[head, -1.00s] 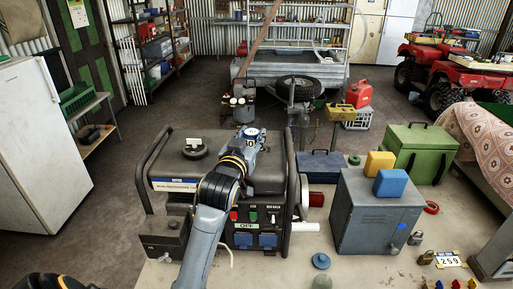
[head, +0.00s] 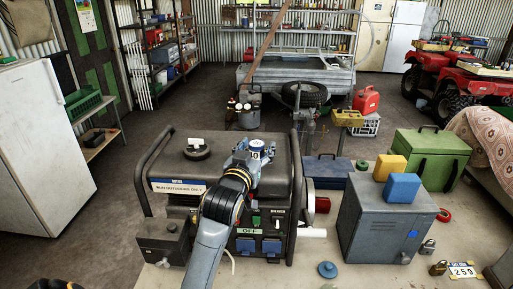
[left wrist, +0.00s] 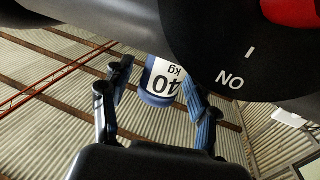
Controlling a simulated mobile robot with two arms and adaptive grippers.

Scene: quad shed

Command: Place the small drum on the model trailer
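The small drum (head: 256,147), blue with a white label reading 40 kg, is between the fingers of my left gripper (head: 255,158), in front of or above the generator's top. It also shows in the left wrist view (left wrist: 162,82), upside down, with a finger on each side. The left gripper appears shut on it; a narrow gap seems to show beside one finger there. I cannot make out a model trailer; only a large grey trailer (head: 264,74) stands on the floor at the back.
A black-framed generator (head: 178,186) stands under my left arm. On the bench to its right are a grey metal box (head: 377,232) with yellow and blue blocks, a green chest (head: 434,150), a blue case (head: 326,168), a blue lid-like disc (head: 327,269) and padlocks. Bare benchtop shows in front.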

